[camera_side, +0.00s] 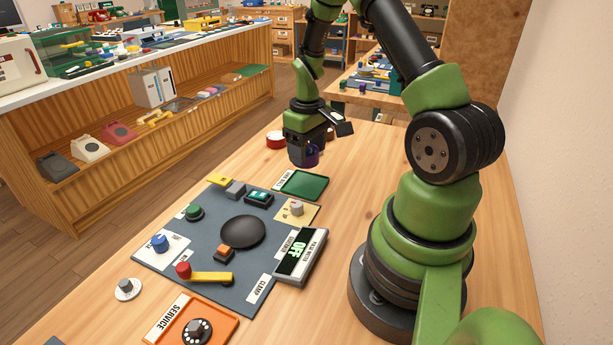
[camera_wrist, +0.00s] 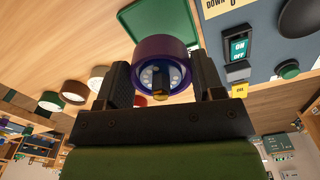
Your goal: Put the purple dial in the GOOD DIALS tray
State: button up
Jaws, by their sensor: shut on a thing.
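My gripper (camera_side: 304,152) is shut on the purple dial (camera_side: 313,157) and holds it above the wooden table, past the far end of the grey work mat. In the wrist view the purple dial (camera_wrist: 164,62) is a thick ring with a pale face, gripped between the two dark fingers (camera_wrist: 163,82). The green tray (camera_side: 302,185) lies flat on the table, nearer the side camera than the gripper, with a small white label whose text is hard to read. It looks empty. The tray also shows at the top of the wrist view (camera_wrist: 155,12), apart from the dial.
An orange SERVICE tray (camera_side: 192,322) with a dial is at the front. A red dial (camera_side: 275,139) and others stand beyond my gripper.

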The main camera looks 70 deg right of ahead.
aim_at(307, 186)
jog(key=shift+f, duration=3.1)
jog(key=shift+f, duration=0.1)
jog(key=o, duration=1)
jog(key=shift+c, duration=0.2)
notch_tip(307, 186, up, 12)
jog(key=shift+f, duration=0.1)
jog(key=a+r+t, duration=0.2)
jog(key=a+r, duration=0.5)
jog(key=r, duration=0.2)
jog(key=s+a+r+t+y, duration=0.1)
jog(key=s+a+r+t, duration=0.1)
jog(key=s+a+r, duration=0.2)
jog(key=s+a+r+m+t+y, duration=0.1)
jog(key=s+a+r+t, duration=0.2)
jog(key=s+a, duration=0.3)
jog(key=a+r, duration=0.1)
jog(key=a, duration=0.3)
jog(key=shift+s+a+r, duration=0.35)
jog(key=shift+r, duration=0.05)
